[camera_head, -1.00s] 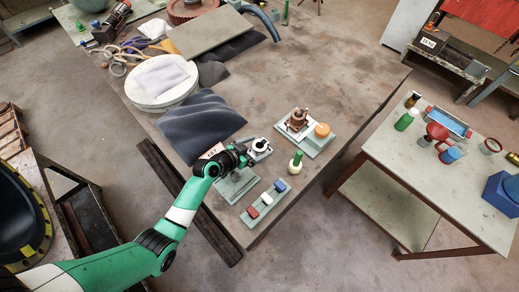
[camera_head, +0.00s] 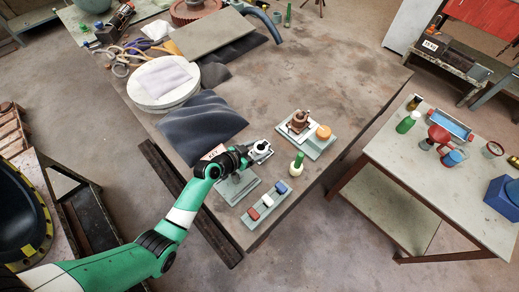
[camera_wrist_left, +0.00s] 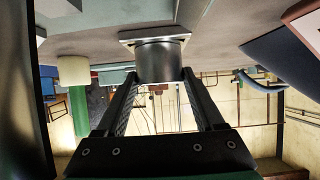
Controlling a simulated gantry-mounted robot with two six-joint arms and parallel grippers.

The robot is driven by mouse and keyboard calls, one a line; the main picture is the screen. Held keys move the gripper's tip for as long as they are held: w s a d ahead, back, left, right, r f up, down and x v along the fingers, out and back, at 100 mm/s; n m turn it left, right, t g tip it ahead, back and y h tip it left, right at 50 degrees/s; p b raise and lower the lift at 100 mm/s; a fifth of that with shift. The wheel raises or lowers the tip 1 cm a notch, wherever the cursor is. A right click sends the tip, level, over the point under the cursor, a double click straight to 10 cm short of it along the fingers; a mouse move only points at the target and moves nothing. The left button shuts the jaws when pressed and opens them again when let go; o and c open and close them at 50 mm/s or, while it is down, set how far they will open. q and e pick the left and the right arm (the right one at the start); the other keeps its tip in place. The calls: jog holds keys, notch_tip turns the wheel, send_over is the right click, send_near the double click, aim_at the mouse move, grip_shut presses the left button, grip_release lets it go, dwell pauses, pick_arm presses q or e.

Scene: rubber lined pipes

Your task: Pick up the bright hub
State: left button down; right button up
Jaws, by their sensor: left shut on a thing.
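The bright hub (camera_wrist_left: 162,62) is a shiny metal cylinder with a square plate at its end in the left wrist view. In the head view the hub (camera_head: 261,146) is a small pale piece on a grey plate near the table's front edge. My left gripper (camera_head: 252,152) reaches it from the left. In the wrist view the left gripper's (camera_wrist_left: 158,78) two dark fingers are on either side of the cylinder, shut on it. I cannot tell whether the hub is clear of its plate. My right gripper is not in view.
A green-capped bottle (camera_head: 297,165) stands right of the hub. A plate with a copper-brown part (camera_head: 298,122) and orange disc (camera_head: 323,132) is behind. A dark cloth (camera_head: 200,125) lies left.

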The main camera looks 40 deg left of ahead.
aim_at(258, 144)
pick_arm(q)
jog(key=shift+r+p, duration=0.3)
jog(key=shift+r, duration=0.4)
jog(key=r, duration=0.1)
jog(key=r+p, duration=0.1)
jog(key=r, duration=0.1)
jog(key=shift+s+d, duration=0.15)
jog(key=shift+s, duration=0.05)
jog(key=s+d+r+p, duration=0.4)
jog(key=s+d+r, duration=0.2)
jog(key=s, duration=0.5)
notch_tip(258, 144, up, 3)
jog(key=shift+s+d+f+p, duration=0.15)
jog(key=shift+s+d+p, duration=0.15)
jog(key=shift+d+p, duration=0.1)
